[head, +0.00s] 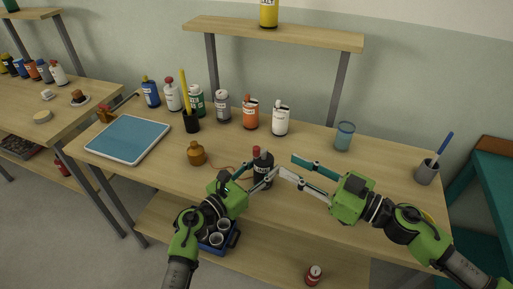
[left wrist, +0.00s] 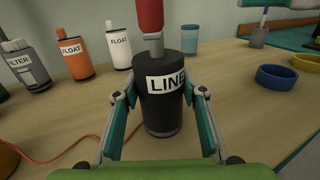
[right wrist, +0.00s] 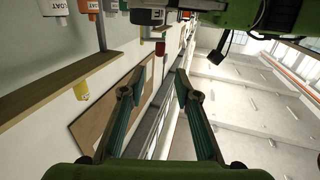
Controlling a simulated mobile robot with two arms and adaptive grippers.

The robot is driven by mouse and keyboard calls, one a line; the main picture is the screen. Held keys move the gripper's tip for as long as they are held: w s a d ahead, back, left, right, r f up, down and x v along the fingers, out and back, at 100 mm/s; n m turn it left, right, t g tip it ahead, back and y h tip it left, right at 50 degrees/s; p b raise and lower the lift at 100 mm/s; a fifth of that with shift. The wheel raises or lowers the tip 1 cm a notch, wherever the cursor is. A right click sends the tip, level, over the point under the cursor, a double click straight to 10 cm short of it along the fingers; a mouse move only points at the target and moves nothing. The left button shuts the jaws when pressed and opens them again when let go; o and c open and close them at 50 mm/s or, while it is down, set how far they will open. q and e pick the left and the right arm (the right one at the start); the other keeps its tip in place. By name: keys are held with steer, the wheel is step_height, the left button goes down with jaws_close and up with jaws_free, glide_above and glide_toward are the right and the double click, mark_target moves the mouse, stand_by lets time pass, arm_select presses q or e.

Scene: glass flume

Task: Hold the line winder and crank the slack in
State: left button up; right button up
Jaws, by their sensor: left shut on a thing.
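The line winder (head: 263,171) is a black upright cylinder labelled LINE with a red part on top. It stands near the table's front edge and shows large in the left wrist view (left wrist: 160,108). My left gripper (left wrist: 163,95) is shut around its body, one finger on each side. My right gripper (head: 287,166) is open and empty, just right of the winder and apart from it. Its spread fingers also show in the right wrist view (right wrist: 158,92).
Orange (head: 250,113) and white (head: 280,119) FLOAT bottles and other bottles stand behind. A blue cup (head: 344,136) stands back right, a grey pen cup (head: 427,172) far right. A blue-topped tray (head: 127,138) lies left. The tabletop between winder and blue cup is mostly clear.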

mark_target(256, 147)
steer(key=x, duration=1.1)
steer(key=shift+w+a, duration=0.25)
steer(key=shift+w, duration=0.05)
jaws_close()
